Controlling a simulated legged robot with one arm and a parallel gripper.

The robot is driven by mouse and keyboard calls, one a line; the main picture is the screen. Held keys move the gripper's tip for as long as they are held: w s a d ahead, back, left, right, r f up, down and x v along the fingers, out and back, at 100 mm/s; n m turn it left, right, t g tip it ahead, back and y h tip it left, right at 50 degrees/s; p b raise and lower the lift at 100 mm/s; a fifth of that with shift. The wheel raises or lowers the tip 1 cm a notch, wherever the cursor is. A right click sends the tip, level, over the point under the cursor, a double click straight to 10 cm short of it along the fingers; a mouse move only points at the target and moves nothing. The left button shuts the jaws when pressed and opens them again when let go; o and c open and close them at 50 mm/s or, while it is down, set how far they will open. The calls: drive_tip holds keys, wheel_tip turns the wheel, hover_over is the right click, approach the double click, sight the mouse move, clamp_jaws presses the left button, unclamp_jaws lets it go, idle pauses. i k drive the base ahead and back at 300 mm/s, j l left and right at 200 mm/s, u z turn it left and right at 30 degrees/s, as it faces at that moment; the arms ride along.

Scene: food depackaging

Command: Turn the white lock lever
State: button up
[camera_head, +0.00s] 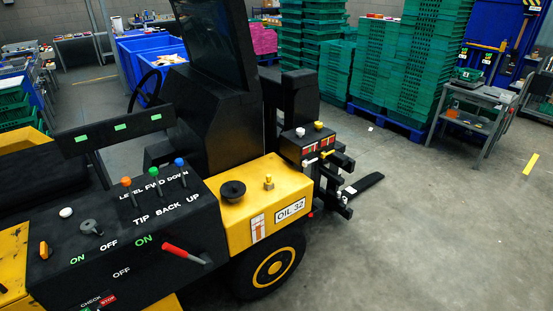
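A black and yellow forklift-like vehicle fills the left and middle. On its small front box (306,141) stand a white knob (318,126) and a yellow knob (300,132). A short white bar (312,161) juts from the side of this box, beside a yellow piece (327,154). Another white knob (66,212) sits on the black control panel (180,240) at the left. I cannot tell which white part is the lock lever; no label on them is readable. My gripper is not in view.
The panel also has a red lever (186,254), a grey key-like knob (90,227) and orange, green and blue levers. A black fork (363,185) lies low ahead of the vehicle. Green crate stacks (380,65) and a grey cart (472,108) stand behind. The right floor is clear.

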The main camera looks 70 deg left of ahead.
sight(305, 162)
drive_tip(key=j+u, duration=0.1)
drive_tip(key=u, duration=2.1)
drive_tip(key=i+j+z, duration=0.45)
drive_tip(key=i+j, duration=0.2)
drive_tip(key=i, duration=0.4)
drive_tip(key=i+j+z, duration=0.4)
drive_tip(key=i+j, duration=0.55)
